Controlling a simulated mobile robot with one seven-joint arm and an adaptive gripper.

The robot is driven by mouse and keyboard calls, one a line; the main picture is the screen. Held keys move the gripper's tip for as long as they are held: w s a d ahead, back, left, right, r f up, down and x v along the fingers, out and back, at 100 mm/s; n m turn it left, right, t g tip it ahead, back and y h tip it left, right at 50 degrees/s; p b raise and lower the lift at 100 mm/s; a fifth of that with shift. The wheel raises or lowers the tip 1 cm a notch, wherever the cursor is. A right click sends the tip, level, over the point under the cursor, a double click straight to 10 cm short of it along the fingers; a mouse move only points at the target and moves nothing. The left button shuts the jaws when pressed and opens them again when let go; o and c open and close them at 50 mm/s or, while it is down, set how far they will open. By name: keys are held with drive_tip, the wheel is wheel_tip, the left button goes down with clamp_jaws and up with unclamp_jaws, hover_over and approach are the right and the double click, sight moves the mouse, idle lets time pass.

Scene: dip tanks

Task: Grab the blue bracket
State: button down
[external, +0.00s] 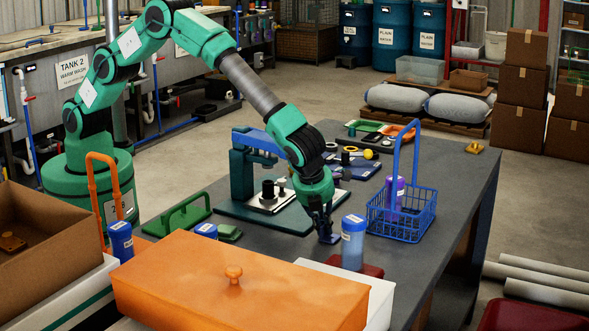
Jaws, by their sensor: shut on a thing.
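My gripper (321,222) points down over the dark grey table, right of the green press base. It is shut on a small dark blue piece, the blue bracket (330,238), which shows just below the fingertips. The fingers hide part of the bracket. I cannot tell whether it touches the table top.
A blue-capped jar (353,243) stands close to the right of my gripper, with a blue wire basket (408,218) beyond. A blue and green press (245,165) stands to the left. A large orange lidded box (240,290) fills the front.

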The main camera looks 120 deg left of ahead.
drive_tip(key=shift+r, duration=0.15)
drive_tip(key=shift+r, duration=0.6)
wheel_tip(320, 180, up, 2)
drive_tip(key=shift+r+p, duration=0.1)
drive_tip(key=shift+p, duration=0.55)
drive_tip(key=s, duration=0.4)
drive_tip(key=s+p, duration=0.1)
drive_tip(key=s, duration=0.4)
drive_tip(key=s+d+r+p, duration=0.1)
drive_tip(key=s, duration=0.4)
drive_tip(key=shift+r, duration=0.1)
drive_tip(key=shift+s, duration=0.95)
drive_tip(key=shift+d+r, duration=0.1)
drive_tip(key=shift+d, duration=0.05)
